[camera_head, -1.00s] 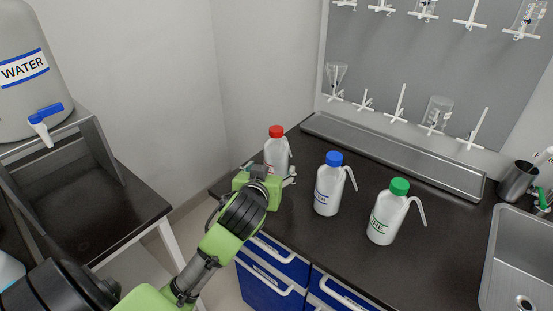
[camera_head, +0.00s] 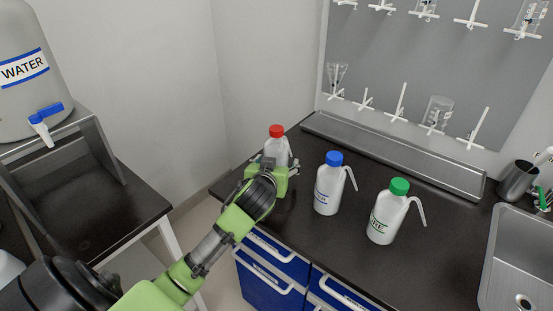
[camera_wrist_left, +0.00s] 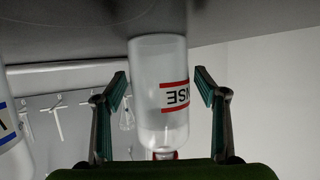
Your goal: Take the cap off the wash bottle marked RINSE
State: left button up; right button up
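The RINSE wash bottle (camera_head: 278,150) is white with a red cap (camera_head: 276,131) and stands upright at the left end of the dark counter. My left gripper (camera_head: 276,164) is in front of it and hides its lower part. In the left wrist view, which is upside down, the bottle (camera_wrist_left: 158,90) shows part of a red-edged label reading "NSE". The two fingers of my left gripper (camera_wrist_left: 162,82) are spread on either side of the bottle, with a gap at least on the left. The cap (camera_wrist_left: 165,155) is partly hidden at the bottom. My right gripper is not in view.
A blue-capped wash bottle (camera_head: 328,190) and a green-capped one (camera_head: 388,215) stand to the right. A metal trough (camera_head: 400,155) runs along the back under a peg board (camera_head: 430,70). A sink (camera_head: 520,265) is at the right. A WATER tank (camera_head: 25,75) stands at the left.

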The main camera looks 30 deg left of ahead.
aim_at(278, 148)
pick_arm(q)
jog(key=c, duration=0.6)
jog(key=shift+r, duration=0.1)
jog(key=shift+c, duration=0.2)
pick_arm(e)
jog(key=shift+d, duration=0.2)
pick_arm(q)
jog(key=shift+r, duration=0.1)
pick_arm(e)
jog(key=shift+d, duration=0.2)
